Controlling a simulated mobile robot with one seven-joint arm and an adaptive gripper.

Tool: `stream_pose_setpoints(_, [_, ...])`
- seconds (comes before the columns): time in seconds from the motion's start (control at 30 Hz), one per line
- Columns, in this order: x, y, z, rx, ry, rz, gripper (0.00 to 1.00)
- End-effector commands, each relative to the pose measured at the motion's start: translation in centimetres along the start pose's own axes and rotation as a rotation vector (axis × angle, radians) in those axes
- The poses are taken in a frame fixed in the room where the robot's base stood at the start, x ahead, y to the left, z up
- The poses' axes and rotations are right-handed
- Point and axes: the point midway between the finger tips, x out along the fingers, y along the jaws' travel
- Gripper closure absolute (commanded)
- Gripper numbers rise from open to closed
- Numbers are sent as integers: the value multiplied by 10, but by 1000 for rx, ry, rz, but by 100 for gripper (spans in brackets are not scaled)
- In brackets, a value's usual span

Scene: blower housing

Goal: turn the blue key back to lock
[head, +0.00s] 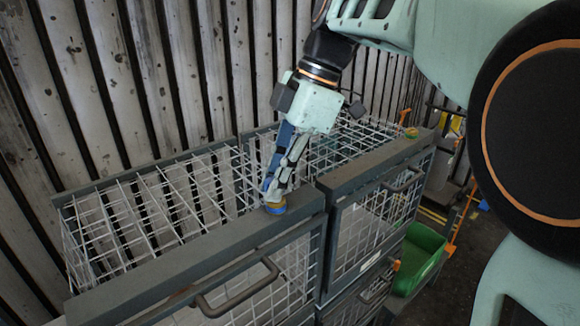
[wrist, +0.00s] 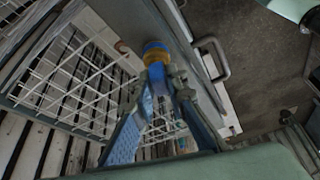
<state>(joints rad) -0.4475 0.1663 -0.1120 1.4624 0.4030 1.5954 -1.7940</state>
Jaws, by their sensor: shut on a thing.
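The blue key (head: 275,208) with a yellow band sits on the dark top rail of the near wire cage, close to its right corner. It also shows in the wrist view (wrist: 155,48), just beyond my fingertips. My gripper (head: 274,195) points down at the rail and is shut on the key. In the wrist view my gripper (wrist: 161,75) has its blue fingers converging at the key. The fingers hide part of the key, and I cannot tell which way it is turned.
A grey bar handle (head: 238,292) is on the near cage's front, below the rail. A second wire cage (head: 375,168) stands to the right, with a small orange and green fitting (head: 410,132) on top. A green bin (head: 420,256) is lower right. A ribbed wall stands behind.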

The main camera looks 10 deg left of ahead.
Motion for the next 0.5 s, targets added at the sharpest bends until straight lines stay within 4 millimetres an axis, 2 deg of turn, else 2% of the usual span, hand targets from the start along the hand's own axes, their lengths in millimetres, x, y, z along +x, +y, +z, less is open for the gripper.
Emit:
stream_pose_setpoints(0.17, [-1, 0, 0, -53, 0, -27, 100])
stream_pose_setpoints(0.5, [-1, 0, 0, -277, 1, -119, 100])
